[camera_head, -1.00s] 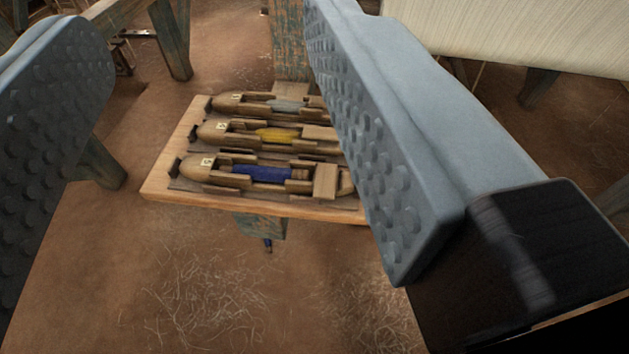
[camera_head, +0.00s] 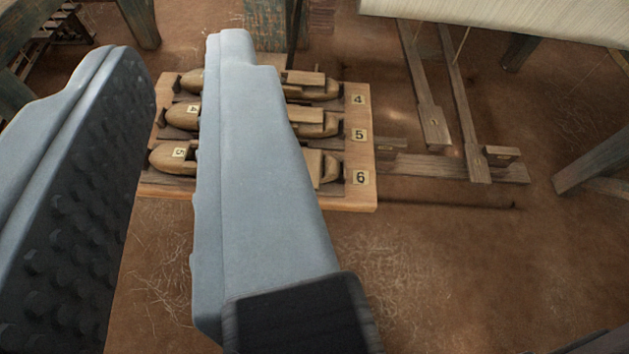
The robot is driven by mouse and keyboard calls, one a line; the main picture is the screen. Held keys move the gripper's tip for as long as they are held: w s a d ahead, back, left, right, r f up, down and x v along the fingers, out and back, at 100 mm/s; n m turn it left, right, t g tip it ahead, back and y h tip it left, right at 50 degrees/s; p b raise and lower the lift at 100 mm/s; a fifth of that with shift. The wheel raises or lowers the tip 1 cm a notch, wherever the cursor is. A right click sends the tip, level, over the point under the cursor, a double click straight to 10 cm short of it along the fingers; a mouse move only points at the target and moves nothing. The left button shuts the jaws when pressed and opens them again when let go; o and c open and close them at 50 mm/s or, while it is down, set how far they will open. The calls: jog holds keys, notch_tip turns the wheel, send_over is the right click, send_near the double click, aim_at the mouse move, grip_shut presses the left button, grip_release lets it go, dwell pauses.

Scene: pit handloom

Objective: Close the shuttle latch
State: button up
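Three wooden boat shuttles lie in rows on a wooden board (camera_head: 362,120): a far one (camera_head: 325,92), a middle one (camera_head: 181,117) and a near one (camera_head: 172,158). Their right ends lie by board labels 4, 5 and 6. Small wooden blocks, perhaps latches, sit near those ends: far (camera_head: 303,78), middle (camera_head: 307,115), near (camera_head: 313,165). I cannot tell which are closed. My gripper (camera_head: 178,62) is open, with a narrowed gap and nothing visible between its fingers. Its right finger appears in front of the board and hides the shuttles' middles.
Wooden loom treadles (camera_head: 455,105) and a crossbar (camera_head: 450,167) lie right of the board. Pale cloth (camera_head: 510,18) stretches across the top right. A worn post (camera_head: 265,25) stands behind the board.

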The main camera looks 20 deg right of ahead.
jog(key=w+d+f+m+g, duration=0.1)
jog(key=w+d+f+g, duration=0.1)
jog(key=w+f+g, duration=0.3)
jog(key=w+d+f+m+g, duration=0.1)
jog(key=w+d+f+g, duration=0.1)
jog(key=w, duration=0.5)
jog(key=m+g, duration=0.1)
jog(key=g, duration=0.7)
send_over(310, 159)
notch_tip(310, 159, down, 8)
jog(key=f, duration=0.1)
notch_tip(310, 159, down, 17)
grip_shut()
